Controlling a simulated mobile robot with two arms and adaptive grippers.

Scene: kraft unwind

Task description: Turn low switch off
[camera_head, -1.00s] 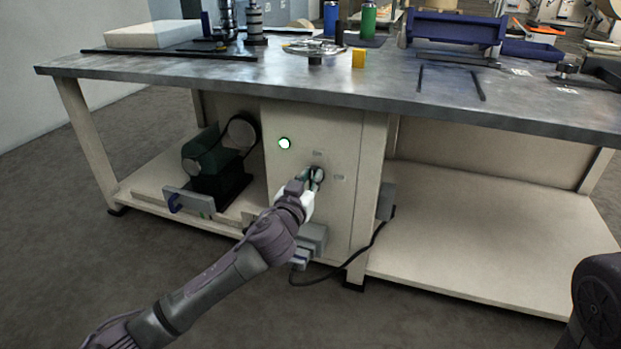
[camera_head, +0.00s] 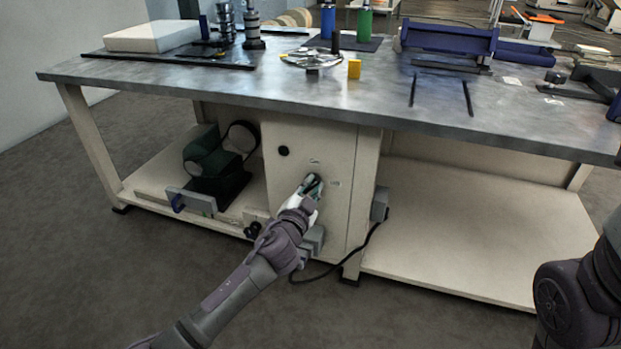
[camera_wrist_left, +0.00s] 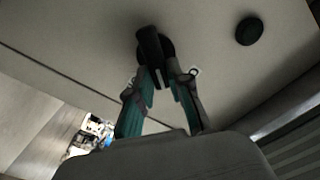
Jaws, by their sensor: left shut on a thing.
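The low switch is a black rotary knob on the cream cabinet panel (camera_head: 335,215) under the workbench. It shows in the left wrist view as a black knob (camera_wrist_left: 151,45) on a round dark base. My left gripper (camera_head: 313,183) is at the panel and shut on the knob; in the left wrist view its fingers (camera_wrist_left: 157,82) pinch the knob's end. In the head view the gripper mostly hides the knob. A round indicator lamp (camera_head: 283,151) up and left of it is dark; it also shows in the left wrist view (camera_wrist_left: 249,31). My right gripper is not in view.
The metal benchtop (camera_head: 230,85) overhangs the panel. A dark green motor (camera_head: 215,160) sits on the lower shelf at left. A grey box (camera_head: 380,204) and black cable (camera_head: 345,262) are right of the panel. The right lower shelf (camera_head: 480,220) is clear.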

